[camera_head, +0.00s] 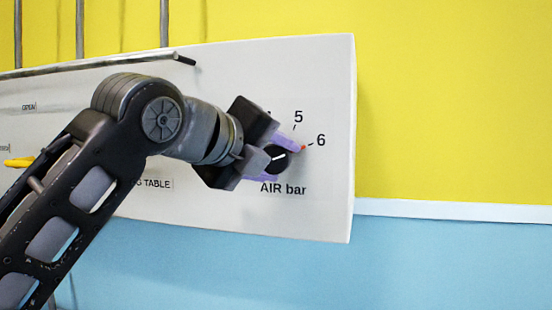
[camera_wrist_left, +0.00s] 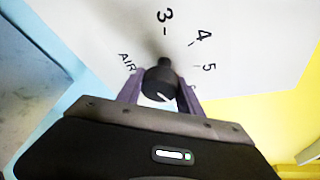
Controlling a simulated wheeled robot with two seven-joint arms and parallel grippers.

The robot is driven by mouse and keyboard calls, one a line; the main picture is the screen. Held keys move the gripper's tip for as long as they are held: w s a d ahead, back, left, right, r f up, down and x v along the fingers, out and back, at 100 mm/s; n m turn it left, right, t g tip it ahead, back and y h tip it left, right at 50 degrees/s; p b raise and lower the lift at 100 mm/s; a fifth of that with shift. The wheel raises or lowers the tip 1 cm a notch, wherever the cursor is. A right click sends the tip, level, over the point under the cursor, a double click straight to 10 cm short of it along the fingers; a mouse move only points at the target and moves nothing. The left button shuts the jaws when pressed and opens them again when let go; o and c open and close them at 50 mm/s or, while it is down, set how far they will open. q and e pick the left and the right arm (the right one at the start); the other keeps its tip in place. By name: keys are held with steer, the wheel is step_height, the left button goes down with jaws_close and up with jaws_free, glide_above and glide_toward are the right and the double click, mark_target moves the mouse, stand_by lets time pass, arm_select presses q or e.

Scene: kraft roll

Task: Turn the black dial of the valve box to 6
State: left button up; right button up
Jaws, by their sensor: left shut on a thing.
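The black dial (camera_head: 276,158) sits on the white front of the valve box (camera_head: 325,190), above the words "AIR bar". The numbers 5 and 6 show to its upper right, with a small red mark beside the 6. My left gripper (camera_head: 275,160) has its purple fingers on either side of the dial and is shut on it. In the left wrist view the dial (camera_wrist_left: 160,80) stands between the fingers; its white line points to the lower right, roughly towards 6. The 6 is mostly hidden there by a finger. My right gripper is not in view.
A dark horizontal bar (camera_head: 100,65) runs along the box's top left, below several upright pipes. A yellow handle (camera_head: 18,162) shows at the far left. My left arm covers part of the panel. The yellow and blue wall right of the box is clear.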

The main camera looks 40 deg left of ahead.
arm_select(q)
steer(key=shift+f, duration=0.2)
steer(key=o, duration=1.4)
steer(key=shift+r, duration=0.1)
steer(key=shift+c, duration=0.2)
steer(key=v, duration=0.7)
steer(key=shift+s+b, duration=0.35)
steer(key=shift+b, duration=0.1)
steer(key=shift+r, duration=0.15)
